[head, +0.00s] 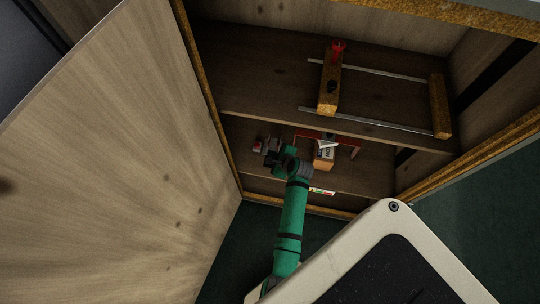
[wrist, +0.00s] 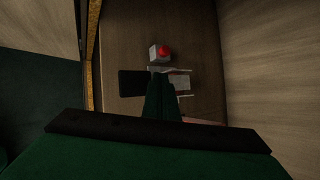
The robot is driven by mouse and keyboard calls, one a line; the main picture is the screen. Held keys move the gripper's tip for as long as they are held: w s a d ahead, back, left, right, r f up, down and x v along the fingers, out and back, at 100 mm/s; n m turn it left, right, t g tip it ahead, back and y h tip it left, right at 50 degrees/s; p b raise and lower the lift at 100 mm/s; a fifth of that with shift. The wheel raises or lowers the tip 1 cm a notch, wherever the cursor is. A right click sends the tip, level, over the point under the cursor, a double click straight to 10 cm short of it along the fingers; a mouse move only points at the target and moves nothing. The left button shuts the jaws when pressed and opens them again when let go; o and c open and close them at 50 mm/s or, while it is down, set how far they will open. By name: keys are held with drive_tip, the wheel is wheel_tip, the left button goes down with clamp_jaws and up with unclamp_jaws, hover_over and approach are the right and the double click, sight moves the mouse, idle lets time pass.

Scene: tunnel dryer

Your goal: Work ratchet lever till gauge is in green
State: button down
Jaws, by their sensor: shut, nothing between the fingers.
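My gripper (head: 270,157) is over the lower shelf of a wooden cabinet, shut and empty. In the wrist view its green fingers (wrist: 160,98) point down the middle. A small grey block with a red ball knob (wrist: 164,50) lies just beyond the fingertips, apart from them in the picture; whether they touch is unclear. A small grey and red part (head: 259,145) shows left of my gripper in the head view. I cannot tell which part is the ratchet lever. A small strip with coloured patches (head: 322,191) on the lower shelf edge may be the gauge; its reading is too small to tell.
An orange-red frame with a box (head: 324,158) stands right of my gripper. A wooden frame with two metal rods (head: 375,122) and a red knob lies on the upper shelf (head: 260,80). The open cabinet door (head: 110,150) fills the left.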

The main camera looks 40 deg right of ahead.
drive_tip(key=shift+s+a+f, duration=0.15)
drive_tip(key=shift+a+f, duration=0.05)
drive_tip(key=shift+f, duration=0.75)
drive_tip(key=shift+s+a+f, duration=0.1)
drive_tip(key=shift+a+f, duration=0.1)
drive_tip(key=shift+f, duration=0.7)
idle(1.3)
drive_tip(key=shift+w+r, duration=0.1)
drive_tip(key=shift+r, duration=1.95)
drive_tip(key=shift+w+d+r, duration=0.1)
drive_tip(key=shift+d+r, duration=0.1)
drive_tip(key=shift+r, duration=0.15)
drive_tip(key=shift+r, duration=0.1)
drive_tip(key=shift+d+r, duration=0.1)
drive_tip(key=shift+r, duration=0.1)
drive_tip(key=shift+w+d+r, duration=0.1)
drive_tip(key=shift+w+r, duration=0.05)
drive_tip(key=shift+r, duration=2.15)
